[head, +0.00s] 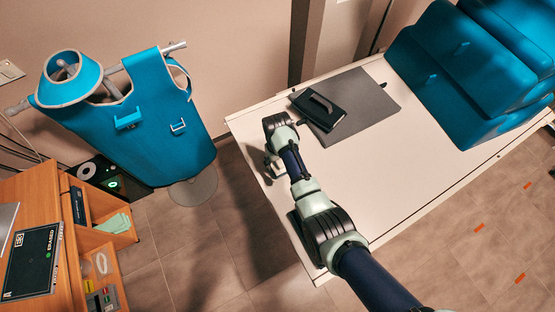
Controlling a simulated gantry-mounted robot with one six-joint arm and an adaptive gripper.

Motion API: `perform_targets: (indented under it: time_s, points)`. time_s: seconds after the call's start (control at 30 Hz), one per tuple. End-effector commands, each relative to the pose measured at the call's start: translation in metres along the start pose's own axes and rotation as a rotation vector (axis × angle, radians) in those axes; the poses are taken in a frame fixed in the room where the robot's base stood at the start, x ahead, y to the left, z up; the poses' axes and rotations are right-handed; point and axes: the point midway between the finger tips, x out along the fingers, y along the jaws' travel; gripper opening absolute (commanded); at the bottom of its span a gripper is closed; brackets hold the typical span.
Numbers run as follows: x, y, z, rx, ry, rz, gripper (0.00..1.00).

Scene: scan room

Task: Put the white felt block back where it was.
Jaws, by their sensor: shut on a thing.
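My gripper (273,168) is over the left end of the white table, near its edge, pointing down. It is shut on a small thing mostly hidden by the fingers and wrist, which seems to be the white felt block. Its pale colour is hard to tell from the gripper's light parts and the white tabletop (385,160). I cannot tell whether it touches the table. No other white block shows clearly on the table.
A grey mat (375,98) bearing a black handled item (318,108) lies behind my gripper. Blue cushions (440,85) fill the table's right end. A blue apron (140,120) hangs on a stand at left. A wooden desk (35,195) stands lower left. The table's middle is clear.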

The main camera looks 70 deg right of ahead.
Motion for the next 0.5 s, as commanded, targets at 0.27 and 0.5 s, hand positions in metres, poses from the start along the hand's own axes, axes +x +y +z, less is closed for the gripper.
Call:
perform_targets:
  time_s: [0.27, 0.5]
  points:
    - [0.0081, 0.0001, -0.0004, 0.000, 0.002, 0.000, 0.31]
    - [0.0109, 0.0000, -0.0003, 0.000, 0.001, 0.000, 0.77]
